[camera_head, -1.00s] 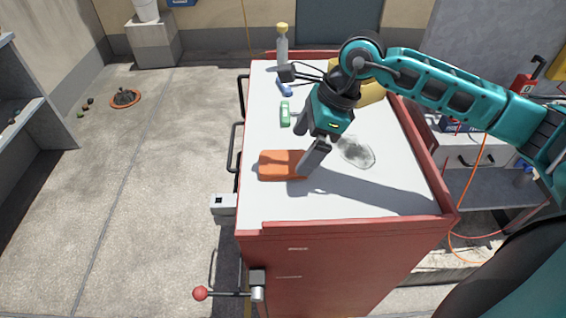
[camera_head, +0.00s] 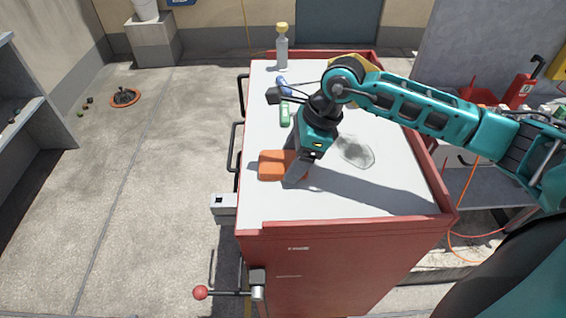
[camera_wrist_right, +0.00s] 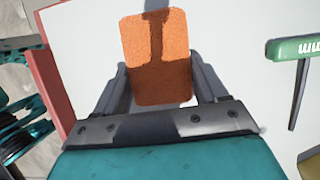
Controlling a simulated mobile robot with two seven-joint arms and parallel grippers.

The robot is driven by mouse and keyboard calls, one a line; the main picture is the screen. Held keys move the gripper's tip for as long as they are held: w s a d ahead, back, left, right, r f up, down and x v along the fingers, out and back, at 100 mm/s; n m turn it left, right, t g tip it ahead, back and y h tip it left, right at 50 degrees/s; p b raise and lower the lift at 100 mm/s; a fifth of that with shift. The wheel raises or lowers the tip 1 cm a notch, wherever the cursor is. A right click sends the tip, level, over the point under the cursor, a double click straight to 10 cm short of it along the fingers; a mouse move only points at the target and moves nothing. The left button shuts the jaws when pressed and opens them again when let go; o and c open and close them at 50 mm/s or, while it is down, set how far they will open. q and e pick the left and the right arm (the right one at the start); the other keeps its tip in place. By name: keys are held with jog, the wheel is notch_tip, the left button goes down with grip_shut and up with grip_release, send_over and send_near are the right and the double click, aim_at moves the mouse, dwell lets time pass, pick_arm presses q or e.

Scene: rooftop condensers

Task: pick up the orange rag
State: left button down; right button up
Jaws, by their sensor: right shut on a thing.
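The orange rag (camera_head: 273,165) lies flat as a folded block on the white top of the red cabinet, near its front left. My right gripper (camera_head: 293,173) is down at the rag's right part, with its fingers on either side of it. In the right wrist view the rag (camera_wrist_right: 157,60) sits between the two fingers of the right gripper (camera_wrist_right: 157,85), which are shut on it. The rag still appears to rest on the top. My left gripper is not in view.
The red cabinet (camera_head: 330,235) has a raised red rim. A grey bottle with a yellow cap (camera_head: 282,48), a blue item (camera_head: 285,86) and a green-handled tool (camera_head: 285,115) stand or lie behind the rag.

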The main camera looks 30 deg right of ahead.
jog(key=c, duration=0.4)
jog(key=shift+r, duration=0.15)
notch_tip(320, 180, up, 20)
jog(key=shift+f+p, duration=0.1)
jog(key=shift+p, duration=0.4)
